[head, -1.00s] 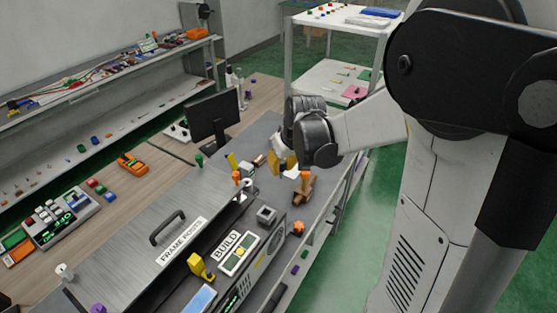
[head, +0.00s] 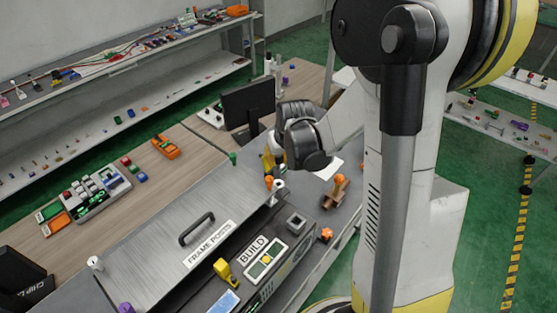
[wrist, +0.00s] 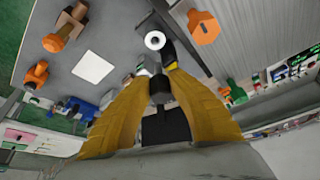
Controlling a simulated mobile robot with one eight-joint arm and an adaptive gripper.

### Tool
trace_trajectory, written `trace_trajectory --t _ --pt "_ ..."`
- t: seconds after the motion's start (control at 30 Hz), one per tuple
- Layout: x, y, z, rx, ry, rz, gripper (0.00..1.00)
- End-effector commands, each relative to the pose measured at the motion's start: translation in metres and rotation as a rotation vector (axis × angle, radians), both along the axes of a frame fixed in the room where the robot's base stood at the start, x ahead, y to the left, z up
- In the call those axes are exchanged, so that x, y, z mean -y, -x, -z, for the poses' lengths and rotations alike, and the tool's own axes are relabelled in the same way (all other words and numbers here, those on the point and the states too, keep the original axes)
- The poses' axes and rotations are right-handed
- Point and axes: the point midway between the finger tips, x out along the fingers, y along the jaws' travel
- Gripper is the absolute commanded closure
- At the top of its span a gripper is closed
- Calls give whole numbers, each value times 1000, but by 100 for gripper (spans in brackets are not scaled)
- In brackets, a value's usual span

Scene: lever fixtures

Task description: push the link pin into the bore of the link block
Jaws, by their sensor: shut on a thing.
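In the wrist view, my gripper (wrist: 160,92) has its yellow fingers closed on a small dark cylindrical piece (wrist: 160,84), which looks like the link pin. In the head view, my gripper (head: 268,165) hangs over the far end of the bench, and its dark body hides the held piece. A white upright piece with a round hole (wrist: 155,40) stands just beyond the fingertips, apart from the held piece. A small pale block (wrist: 144,67) shows partly behind the left finger. I cannot tell for certain which is the link block or see its bore.
An orange-topped post (head: 269,183) stands close to my gripper. A brown block with an orange knob (head: 336,193), a grey square-holed block (head: 296,222) and an orange knob (head: 326,234) lie nearer. The FRAME POSTS cover (head: 180,225) is at left; a monitor (head: 247,104) stands behind.

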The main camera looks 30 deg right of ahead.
Motion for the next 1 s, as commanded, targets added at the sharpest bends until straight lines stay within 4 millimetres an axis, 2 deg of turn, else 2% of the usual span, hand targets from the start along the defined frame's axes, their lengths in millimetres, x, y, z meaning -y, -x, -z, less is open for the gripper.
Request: trace_trajectory --t 0.53,1.0 --pt "0 0 53 0 0 0 100" --pt "0 0 58 0 0 0 100"
